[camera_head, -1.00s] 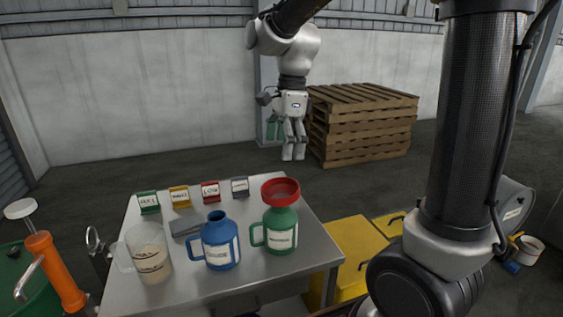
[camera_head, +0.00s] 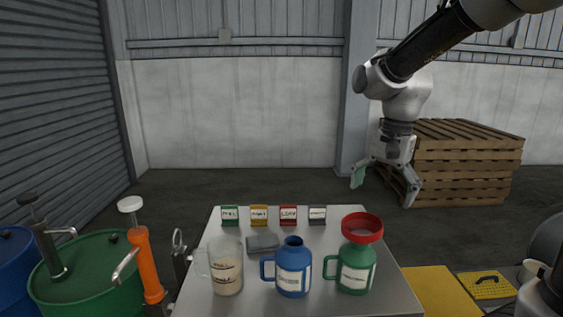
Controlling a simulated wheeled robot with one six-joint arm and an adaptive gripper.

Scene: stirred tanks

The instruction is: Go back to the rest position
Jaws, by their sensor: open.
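My gripper (camera_head: 386,180) hangs from my arm at the upper right, above and behind the right side of the table in the picture. Its fingers are spread apart and nothing is between them. It is clear of everything on the table (camera_head: 400,300). On the table stand a clear jug (camera_head: 226,272) with a pale content at its bottom, a blue jug (camera_head: 293,272) with an open neck, and a green jug (camera_head: 356,272) with a red funnel (camera_head: 362,228) on top.
Small green, yellow, red and grey label stands (camera_head: 288,214) line the table's back edge, with a grey block (camera_head: 262,243) in front. Drums with pumps (camera_head: 140,262) stand left. A yellow case (camera_head: 440,291) is at right, and pallets (camera_head: 465,160) are behind my gripper.

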